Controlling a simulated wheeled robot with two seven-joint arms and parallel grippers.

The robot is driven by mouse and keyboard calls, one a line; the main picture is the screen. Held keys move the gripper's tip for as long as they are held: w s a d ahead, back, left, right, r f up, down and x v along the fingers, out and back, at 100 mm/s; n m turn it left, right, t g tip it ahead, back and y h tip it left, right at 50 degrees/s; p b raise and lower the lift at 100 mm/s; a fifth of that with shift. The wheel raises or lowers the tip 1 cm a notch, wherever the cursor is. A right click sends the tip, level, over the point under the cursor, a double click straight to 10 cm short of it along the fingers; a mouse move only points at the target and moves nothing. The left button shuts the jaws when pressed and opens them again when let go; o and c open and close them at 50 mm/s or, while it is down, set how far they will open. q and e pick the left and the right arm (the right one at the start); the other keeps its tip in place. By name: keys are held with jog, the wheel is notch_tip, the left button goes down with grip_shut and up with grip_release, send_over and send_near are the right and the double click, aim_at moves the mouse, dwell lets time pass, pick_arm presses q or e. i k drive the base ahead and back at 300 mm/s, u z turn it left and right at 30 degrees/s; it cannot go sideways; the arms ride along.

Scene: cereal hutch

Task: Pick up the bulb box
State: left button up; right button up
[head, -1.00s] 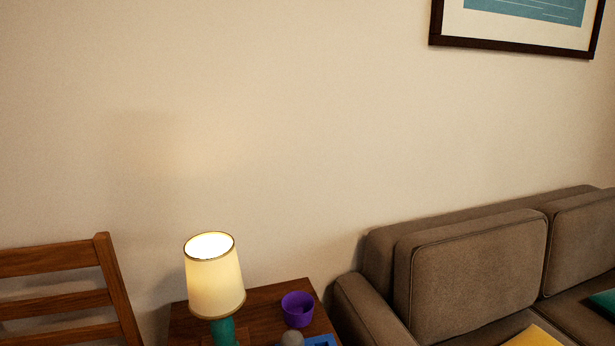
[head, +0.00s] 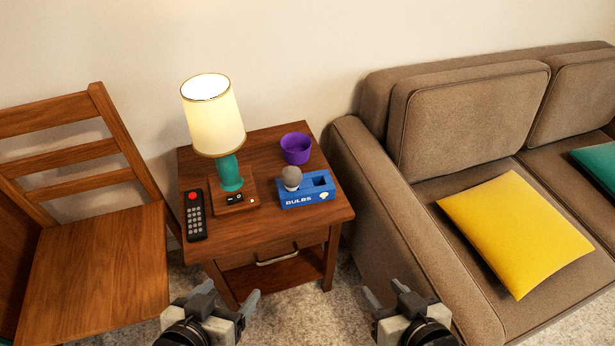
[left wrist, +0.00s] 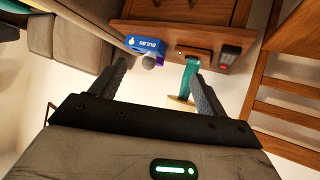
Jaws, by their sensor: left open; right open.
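The bulb box (head: 306,193) is blue with white lettering and stands on the front right of the wooden side table (head: 225,238). A grey round bulb (head: 291,178) sits in its left part; a dark opening shows on its right. The left wrist view also shows the box (left wrist: 146,45), upside down, beyond the fingers. My left gripper (head: 230,297) is open and empty, in front of the table and to the left of the box. It also shows in the left wrist view (left wrist: 160,85). My right gripper (head: 388,292) is open and empty, in front and to the right.
A lit lamp (head: 230,170) with a teal stem and a black remote (head: 195,215) stand left of the box. A purple bowl (head: 296,148) is behind it. A wooden chair (head: 95,260) is at left, a brown sofa (head: 375,200) with a yellow cushion (head: 515,232) at right.

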aim_at(305, 189)
jog(key=u, duration=0.5)
jog(key=k, duration=1.15)
jog(key=z, duration=0.15)
jog(key=i, duration=1.65)
jog(key=u, duration=0.7)
